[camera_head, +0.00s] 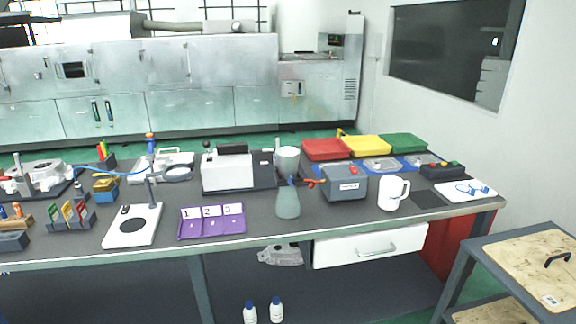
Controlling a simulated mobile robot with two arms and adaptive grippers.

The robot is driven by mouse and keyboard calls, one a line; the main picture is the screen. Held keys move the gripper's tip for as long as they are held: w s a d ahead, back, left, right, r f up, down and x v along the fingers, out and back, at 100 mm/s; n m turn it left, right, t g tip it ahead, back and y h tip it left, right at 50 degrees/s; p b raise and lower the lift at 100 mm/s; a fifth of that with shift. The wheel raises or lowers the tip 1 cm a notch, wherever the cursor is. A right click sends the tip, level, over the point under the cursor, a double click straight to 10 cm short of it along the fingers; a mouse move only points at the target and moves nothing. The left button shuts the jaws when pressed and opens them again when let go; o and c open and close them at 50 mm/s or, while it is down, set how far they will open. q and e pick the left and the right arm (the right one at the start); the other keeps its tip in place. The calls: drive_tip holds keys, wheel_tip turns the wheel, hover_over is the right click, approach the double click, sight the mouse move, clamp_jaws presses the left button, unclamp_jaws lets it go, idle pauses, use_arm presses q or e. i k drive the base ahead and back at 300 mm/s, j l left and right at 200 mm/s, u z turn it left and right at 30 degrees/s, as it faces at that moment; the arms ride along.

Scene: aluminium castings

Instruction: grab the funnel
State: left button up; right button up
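I cannot pick out a funnel with certainty. A pale grey-green, cup-like thing (287,158) stands near the middle of the table, behind a grey-green vessel. It may be the funnel, but its lower part is hidden. The grey-green vessel (288,204) has a narrower top with a dark blue part and stands near the front edge. Neither of my grippers shows in the head view.
The dark table (265,226) is crowded. A white boxy device (228,171) stands left of the cup-like thing, a grey box (344,184) and white mug (392,193) to the right. A purple numbered tray (211,228) lies at the front. A white drawer (368,247) sits below.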

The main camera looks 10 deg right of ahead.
sight(287, 157)
drive_tip(key=i+l, duration=0.3)
drive_tip(key=i, duration=0.15)
drive_tip(key=i+l, duration=0.3)
drive_tip(key=i, duration=0.15)
drive_tip(key=i+l, duration=0.3)
drive_tip(key=i, duration=0.15)
